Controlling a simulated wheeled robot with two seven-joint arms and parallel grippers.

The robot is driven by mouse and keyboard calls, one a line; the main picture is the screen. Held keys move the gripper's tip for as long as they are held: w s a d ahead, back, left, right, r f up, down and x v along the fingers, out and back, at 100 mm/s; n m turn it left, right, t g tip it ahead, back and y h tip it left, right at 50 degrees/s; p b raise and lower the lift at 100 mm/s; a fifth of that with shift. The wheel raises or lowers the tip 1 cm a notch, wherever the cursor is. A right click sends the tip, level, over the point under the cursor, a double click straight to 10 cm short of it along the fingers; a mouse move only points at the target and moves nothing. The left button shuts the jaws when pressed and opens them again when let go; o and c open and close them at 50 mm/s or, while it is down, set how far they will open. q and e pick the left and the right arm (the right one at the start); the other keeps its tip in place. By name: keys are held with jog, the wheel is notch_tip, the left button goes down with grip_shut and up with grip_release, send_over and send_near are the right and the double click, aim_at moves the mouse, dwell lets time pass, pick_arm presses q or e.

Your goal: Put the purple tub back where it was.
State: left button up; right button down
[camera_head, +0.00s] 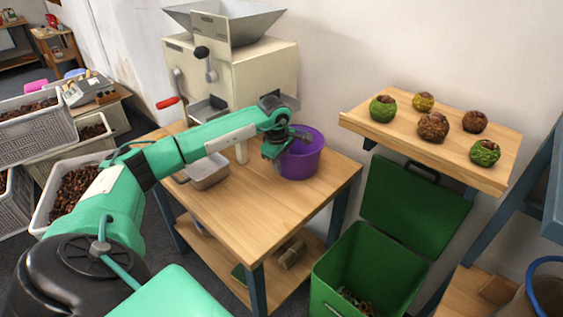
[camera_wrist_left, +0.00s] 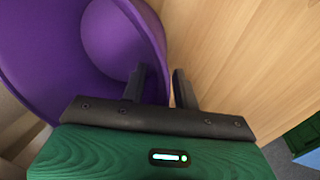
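The purple tub (camera_head: 306,158) is upright at the back right of the wooden table (camera_head: 245,215), to the right of the machine. I cannot tell if its base touches the table top. My left gripper (camera_head: 284,143) is at the tub's left rim. In the left wrist view the tub (camera_wrist_left: 60,45) fills the upper left, and its rim runs between the close-set fingers of my left gripper (camera_wrist_left: 160,88). One finger is inside the tub, the other outside, over the wood. The gripper looks shut on the rim. My right gripper is not in view.
A cream machine (camera_head: 245,75) with a hopper stands behind the table. A grey metal tray (camera_head: 208,172) sits under my left arm. The table's front right is clear.

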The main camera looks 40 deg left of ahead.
pick_arm(q)
notch_tip(320, 180, up, 12)
jog(key=s, duration=0.2)
jog(key=shift+s+d+f, duration=0.1)
jog(key=shift+f, duration=0.05)
dwell(0.6)
